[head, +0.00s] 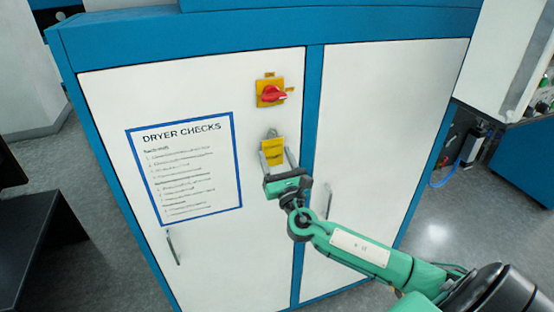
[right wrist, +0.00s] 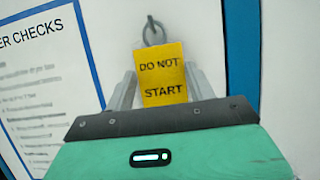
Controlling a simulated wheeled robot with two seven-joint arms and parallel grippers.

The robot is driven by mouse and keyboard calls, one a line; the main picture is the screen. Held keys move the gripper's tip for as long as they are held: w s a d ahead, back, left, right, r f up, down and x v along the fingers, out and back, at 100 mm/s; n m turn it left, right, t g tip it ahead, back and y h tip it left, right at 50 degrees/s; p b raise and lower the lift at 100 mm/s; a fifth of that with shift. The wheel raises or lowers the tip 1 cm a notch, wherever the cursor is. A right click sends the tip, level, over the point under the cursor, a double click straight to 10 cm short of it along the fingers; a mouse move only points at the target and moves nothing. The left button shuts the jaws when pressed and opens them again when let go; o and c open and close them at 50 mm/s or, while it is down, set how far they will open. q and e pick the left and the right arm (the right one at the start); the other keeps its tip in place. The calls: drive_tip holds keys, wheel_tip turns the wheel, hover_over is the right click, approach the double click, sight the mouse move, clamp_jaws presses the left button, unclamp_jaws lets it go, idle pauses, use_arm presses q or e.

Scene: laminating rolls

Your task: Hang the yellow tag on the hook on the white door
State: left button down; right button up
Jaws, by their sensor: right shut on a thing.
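The yellow tag (head: 274,151), lettered "DO NOT START", is upright at the white door (head: 225,85) below the red switch. In the right wrist view the tag (right wrist: 162,72) faces me between the fingers of my right gripper (head: 276,163), which is shut on it. A grey metal loop and a small hook-like piece (right wrist: 151,28) show just above the tag's top edge, against the door. I cannot tell whether the loop is around the hook or only in front of it. The tag's lower edge is near the gripper's body. My left gripper is not in view.
A red rotary switch (head: 271,94) on a yellow plate sits above the tag. A blue-framed "DRYER CHECKS" sheet (head: 185,168) is to the left. A door handle (head: 173,247) is lower left, and another (head: 328,201) stands right of my gripper.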

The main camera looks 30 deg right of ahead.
idle(0.4)
drive_tip(key=o, duration=1)
drive_tip(key=shift+o, duration=0.2)
drive_tip(key=shift+s+a+f+b, duration=0.15)
drive_tip(key=shift+s+f+b, duration=0.15)
drive_tip(key=shift+s+f, duration=0.1)
drive_tip(key=b+v, duration=0.5)
drive_tip(key=v, duration=0.7)
drive_tip(key=shift+s, duration=0.45)
drive_tip(key=shift+r, duration=0.1)
